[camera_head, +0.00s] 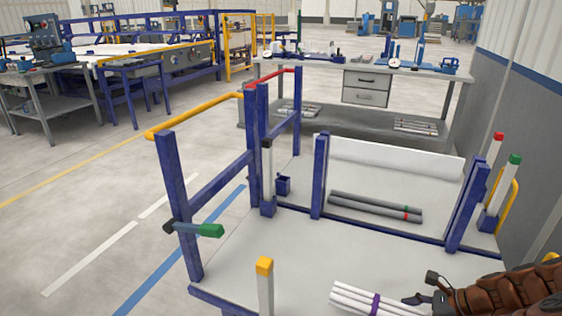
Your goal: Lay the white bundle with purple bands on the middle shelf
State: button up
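The white bundle (350,297) of several thin pipes lies at the bottom of the head view, cut off by the lower edge. One purple band (375,303) shows around it. My gripper (420,287) is at the right end of the bundle, its two dark fingers spread apart with no pipe visible between them. Whether a finger touches the bundle cannot be told. A blue-framed rack with a pale surface (235,245) fills the middle of the view. Which level is the middle shelf is not clear from this view.
Grey pipes with green and red bands (375,206) and a large white pipe (395,158) lie between blue uprights (320,175). A yellow-topped post (265,285) stands left of the bundle. A green-tipped bar (210,230) juts out at left. A workbench (370,75) stands behind.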

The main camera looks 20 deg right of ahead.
jog(key=w+a+r+m+t+h+p, duration=0.15)
jog(key=w+r+p, duration=0.35)
jog(key=w+r, duration=0.5)
jog(key=w+a+r+m+t+h+p, duration=0.1)
jog(key=w+a+r+m+p, duration=0.15)
jog(key=w+r+p, duration=0.6)
jog(key=w+a+r+m+h+p, duration=0.1)
jog(key=w+a+r+m+p, duration=0.1)
jog(key=w+a+r+p, duration=0.2)
jog(key=w+a+r+m+h+p, duration=0.2)
jog(key=w+a+r+m+p, duration=0.1)
jog(key=w+a+r, duration=0.5)
notch_tip(320, 180, up, 5)
jog(key=shift+a+f+t+p, duration=0.1)
jog(key=shift+a+t+p, duration=0.25)
jog(key=shift+a+p, duration=0.6)
jog(key=shift+w+a+h, duration=0.1)
jog(key=shift+a+h, duration=0.15)
jog(key=shift+a, duration=0.2)
jog(key=s+a+r+m+p, duration=0.1)
jog(key=s+a+r+p, duration=0.1)
jog(key=a, duration=0.3)
jog(key=shift+a+r+h+p, duration=0.4)
jog(key=shift+r+p, duration=0.05)
jog(key=shift+p, duration=0.35)
